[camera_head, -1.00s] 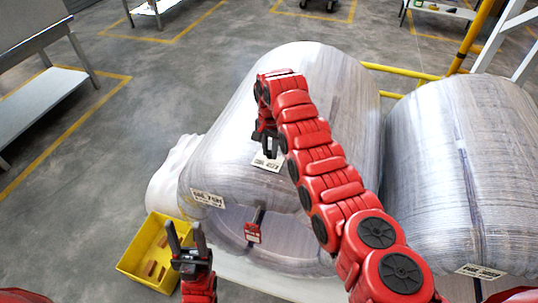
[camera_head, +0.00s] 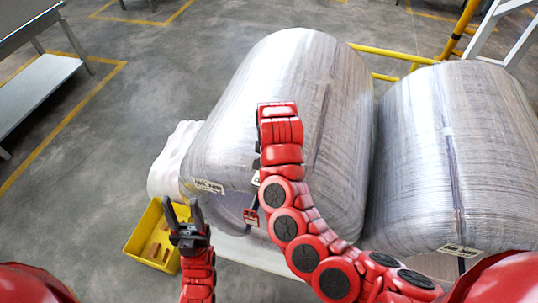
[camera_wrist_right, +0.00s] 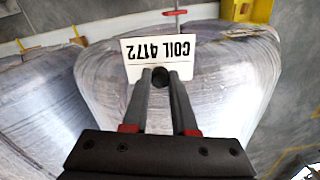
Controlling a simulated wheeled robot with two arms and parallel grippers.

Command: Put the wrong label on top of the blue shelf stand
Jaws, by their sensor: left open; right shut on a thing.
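My right gripper (camera_wrist_right: 160,78) is shut on a white label (camera_wrist_right: 158,53) that reads "COIL 4172", upside down in the right wrist view. In the head view my right arm hides most of that gripper, and only a sliver of the label (camera_head: 256,178) shows in front of the left wrapped coil (camera_head: 300,80). Another label (camera_head: 208,186) is on the lower left of this coil. My left gripper (camera_head: 184,213) is open and empty, in front of the yellow bin. I cannot make out a blue shelf stand in these views.
A second wrapped coil (camera_head: 460,150) stands at the right with a label (camera_head: 460,250) low on it. A yellow bin (camera_head: 143,230) sits on the floor at lower left. A grey shelf (camera_head: 38,85) is at far left. Yellow rails (camera_head: 395,55) stand behind the coils.

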